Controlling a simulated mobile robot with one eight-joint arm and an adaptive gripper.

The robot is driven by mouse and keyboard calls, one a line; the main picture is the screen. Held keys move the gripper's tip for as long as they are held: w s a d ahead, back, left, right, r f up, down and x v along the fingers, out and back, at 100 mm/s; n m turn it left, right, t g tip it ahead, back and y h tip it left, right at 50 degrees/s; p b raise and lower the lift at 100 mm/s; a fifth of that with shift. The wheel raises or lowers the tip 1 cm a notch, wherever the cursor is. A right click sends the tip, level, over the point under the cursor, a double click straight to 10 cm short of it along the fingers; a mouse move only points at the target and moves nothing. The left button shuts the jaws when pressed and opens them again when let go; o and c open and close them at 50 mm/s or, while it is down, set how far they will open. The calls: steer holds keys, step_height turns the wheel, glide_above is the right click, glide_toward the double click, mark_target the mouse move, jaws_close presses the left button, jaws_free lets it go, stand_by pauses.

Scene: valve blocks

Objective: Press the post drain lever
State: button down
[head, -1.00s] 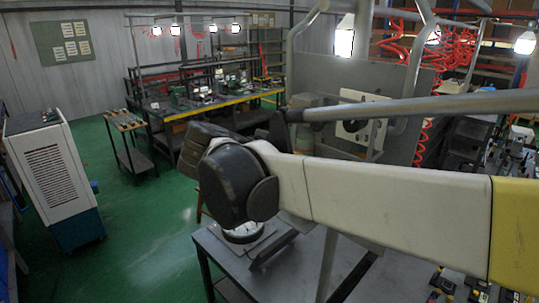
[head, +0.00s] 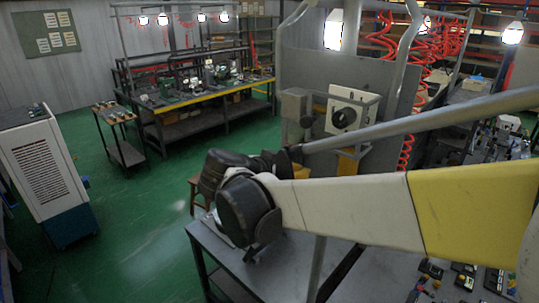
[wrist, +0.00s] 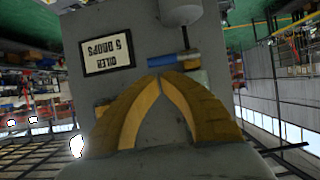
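In the wrist view, which is upside down, my gripper (wrist: 160,77) has two tan-yellow fingers whose tips meet, with nothing seen between them. A short blue bar (wrist: 174,60), perhaps the drain lever, lies just beyond the tips against a grey panel (wrist: 115,28). I cannot tell whether the tips touch it. A framed sign reading "OILER 5 DROPS" (wrist: 108,56) is on the same panel. In the head view my arm hides most of the gripper, and I cannot pick out the lever there.
In the head view a grey board (head: 397,100) carries a plate with a black dial (head: 344,117) and a grey box (head: 296,105). A grey table (head: 232,262) stands below my arm. A white cabinet (head: 42,165) is at left; green floor is open between.

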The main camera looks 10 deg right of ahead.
steer(key=shift+s+d+f+m+t+y+b, duration=0.25)
steer(key=shift+f+m+t+y+b, duration=0.15)
steer(key=shift+f+m+t+b, duration=0.25)
stand_by(0.3)
steer(key=f+m+b, duration=0.1)
steer(key=m+t+b, duration=0.1)
steer(key=b, duration=0.1)
steer(key=shift+s+d+f+y, duration=0.1)
steer(key=shift+s+f+y, duration=0.1)
steer(key=shift+f+y, duration=0.2)
steer(key=shift+f+m+t+b, duration=0.55)
steer(key=shift+f+m+b, duration=0.05)
steer(key=shift+m+b, duration=0.25)
steer(key=shift+w+a+f+m+t+y+b, duration=0.15)
steer(key=shift+w+a+f+m+t+b, duration=0.2)
steer(key=shift+f+b, duration=0.55)
steer(key=shift+w+a+f+m+t+y+b, duration=0.1)
steer(key=shift+w+a+f+m+t+b, duration=0.25)
steer(key=shift+b, duration=0.9)
steer(key=shift+w+a+f+m+t+y+b, duration=0.2)
steer(key=shift+w+f+m+b, duration=0.25)
steer(key=shift+f+b, duration=0.55)
steer(key=shift+w+r, duration=0.1)
